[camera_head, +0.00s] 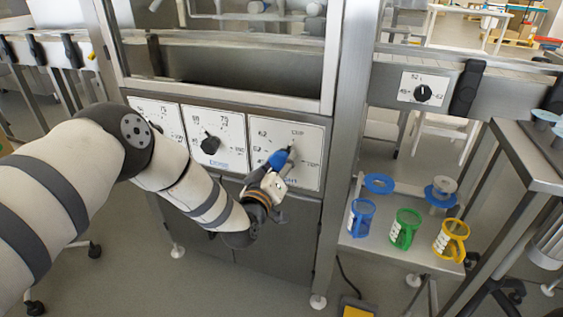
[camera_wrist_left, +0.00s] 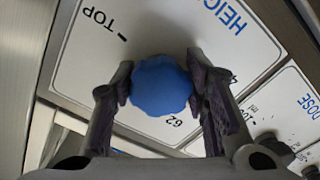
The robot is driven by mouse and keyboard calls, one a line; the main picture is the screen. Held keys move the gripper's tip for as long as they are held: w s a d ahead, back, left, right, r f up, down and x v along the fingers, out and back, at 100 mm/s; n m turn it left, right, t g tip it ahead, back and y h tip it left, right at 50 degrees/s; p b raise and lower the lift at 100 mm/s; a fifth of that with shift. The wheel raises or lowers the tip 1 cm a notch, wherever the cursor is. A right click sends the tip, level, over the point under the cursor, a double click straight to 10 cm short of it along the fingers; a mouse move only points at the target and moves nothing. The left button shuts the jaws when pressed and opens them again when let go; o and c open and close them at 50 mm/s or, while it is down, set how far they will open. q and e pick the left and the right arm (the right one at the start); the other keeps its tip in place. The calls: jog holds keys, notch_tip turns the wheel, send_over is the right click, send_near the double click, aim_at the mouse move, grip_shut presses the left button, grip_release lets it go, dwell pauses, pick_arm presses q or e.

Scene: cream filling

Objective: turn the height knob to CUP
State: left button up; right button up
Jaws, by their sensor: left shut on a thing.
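The blue height knob (camera_head: 277,159) is on the rightmost white dial panel (camera_head: 309,180) of the machine's front. In the left wrist view the round, scalloped blue knob (camera_wrist_left: 160,86) sits between the two dark fingers of my left gripper (camera_wrist_left: 161,80), which is shut on it. In the head view my left gripper (camera_head: 278,163) reaches the knob from below and partly covers it. The label CUP is at the panel's upper right in the head view. The marks TOP and 62 show in the wrist view. I cannot tell which mark the knob points to. My right gripper is not in view.
A black dose knob (camera_head: 210,144) is on the panel to the left. Another black knob (camera_head: 422,93) is on the conveyor side at right. A shelf (camera_head: 390,248) holds a blue (camera_head: 360,217), a green (camera_head: 404,228) and a yellow jug (camera_head: 451,238).

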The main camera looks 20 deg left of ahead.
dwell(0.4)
pick_arm(q)
jog(key=o, duration=1.2)
jog(key=shift+c, duration=0.2)
jog(key=shift+s, duration=0.1)
jog(key=s, duration=1.1)
jog(key=shift+s+a, duration=0.25)
jog(key=shift+s, duration=0.15)
